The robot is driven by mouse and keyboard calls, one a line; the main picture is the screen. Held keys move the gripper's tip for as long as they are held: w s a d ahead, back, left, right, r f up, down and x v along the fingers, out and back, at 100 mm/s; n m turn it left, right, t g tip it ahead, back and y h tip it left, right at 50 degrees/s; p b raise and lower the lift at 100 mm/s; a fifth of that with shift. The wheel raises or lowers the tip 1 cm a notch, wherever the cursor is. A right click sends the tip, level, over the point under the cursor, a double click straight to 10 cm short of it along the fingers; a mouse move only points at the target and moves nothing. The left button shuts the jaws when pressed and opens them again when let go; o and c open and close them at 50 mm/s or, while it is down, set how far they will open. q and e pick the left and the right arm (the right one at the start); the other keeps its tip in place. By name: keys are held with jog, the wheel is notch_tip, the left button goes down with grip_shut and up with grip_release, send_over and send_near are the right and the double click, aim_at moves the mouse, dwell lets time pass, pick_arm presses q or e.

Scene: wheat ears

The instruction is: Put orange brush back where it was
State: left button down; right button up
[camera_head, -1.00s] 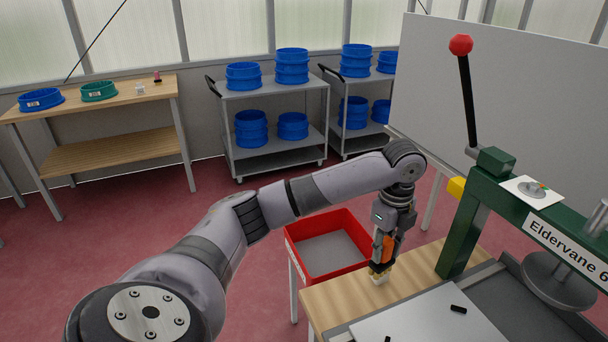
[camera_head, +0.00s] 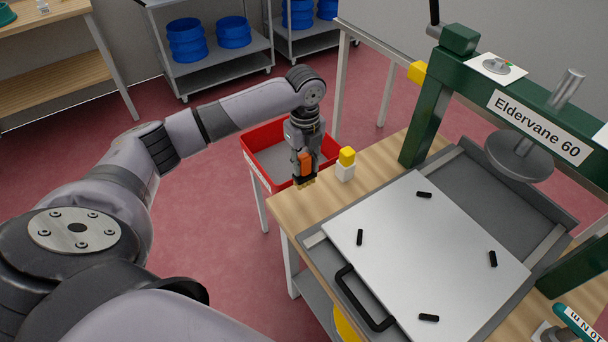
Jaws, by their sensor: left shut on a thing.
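My left gripper (camera_head: 304,172) points down at the table's back left edge, close to the red bin. It is shut on the orange brush (camera_head: 305,160), whose orange body shows between the fingers with yellowish bristles below. I cannot tell whether the bristles touch the table. A small white block with a yellow top (camera_head: 346,163) stands upright on the table just right of the gripper, apart from it. My right gripper is not in view.
The wooden table (camera_head: 380,178) carries a pale plate (camera_head: 425,255) with black pegs and a black handle. A green press (camera_head: 430,110) labelled Eldervane 60 stands over it. The red bin (camera_head: 262,135) is behind the gripper. The wood strip near the block is clear.

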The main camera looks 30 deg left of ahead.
aim_at(305, 178)
pick_arm(q)
jog(key=shift+d+f, duration=0.1)
jog(key=shift+f, duration=0.7)
notch_tip(305, 178, down, 4)
jog(key=shift+r, duration=0.25)
jog(key=shift+f+p, duration=0.3)
jog(key=shift+f, duration=0.15)
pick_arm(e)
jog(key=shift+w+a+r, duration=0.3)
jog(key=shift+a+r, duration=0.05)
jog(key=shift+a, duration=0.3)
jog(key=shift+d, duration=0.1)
pick_arm(q)
jog(key=c, duration=1.7)
grip_release()
jog(key=shift+f, duration=0.1)
jog(key=o, duration=0.5)
jog(key=shift+c, duration=0.2)
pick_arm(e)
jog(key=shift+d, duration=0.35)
